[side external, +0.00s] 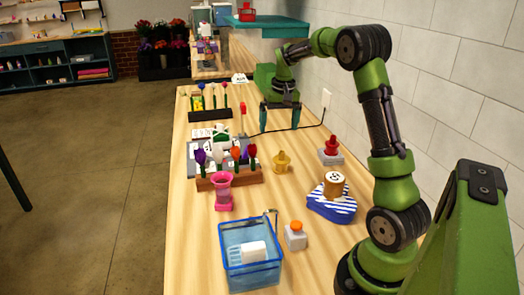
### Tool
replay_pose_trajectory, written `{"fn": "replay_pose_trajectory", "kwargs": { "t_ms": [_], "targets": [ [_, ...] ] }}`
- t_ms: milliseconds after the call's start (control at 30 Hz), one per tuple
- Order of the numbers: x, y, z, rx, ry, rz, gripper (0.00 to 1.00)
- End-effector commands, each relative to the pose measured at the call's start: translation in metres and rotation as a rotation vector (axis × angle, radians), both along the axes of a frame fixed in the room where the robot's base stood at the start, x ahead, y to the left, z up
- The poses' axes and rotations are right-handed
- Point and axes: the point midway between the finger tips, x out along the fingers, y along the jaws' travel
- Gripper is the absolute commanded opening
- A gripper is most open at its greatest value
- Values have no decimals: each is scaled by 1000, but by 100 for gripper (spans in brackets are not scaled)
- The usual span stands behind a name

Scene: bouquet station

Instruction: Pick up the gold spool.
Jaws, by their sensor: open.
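The gold spool (282,162) stands on the wooden table near its middle, right of the flower rack, with a narrow knob-like top. My gripper (280,118) is farther back along the table, beyond the spool and apart from it. Its teal fingers point down and are spread wide, with nothing seen between them. How high the fingertips are above the table is hard to tell.
A red piece on a grey block (332,157) stands right of the spool. A striped cloth (330,208) and a blue basket (248,275) are nearer. A black cable (262,133) crosses behind.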

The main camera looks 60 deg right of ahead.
Motion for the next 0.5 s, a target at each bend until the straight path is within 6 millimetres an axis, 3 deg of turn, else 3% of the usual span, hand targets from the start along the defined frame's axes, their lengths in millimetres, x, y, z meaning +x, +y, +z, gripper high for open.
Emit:
{"fn": "replay_pose_trajectory", "kwargs": {
  "t_ms": [33, 167, 300, 500],
  "targets": [
    [3, -22, -9, -1, 33, -7, 98],
    [9, -49, -9, -8, 74, 15, 98],
    [14, -51, 8, -12, 75, 61, 98],
    [11, -47, -20, 4, 86, 79, 98]
  ]
}}
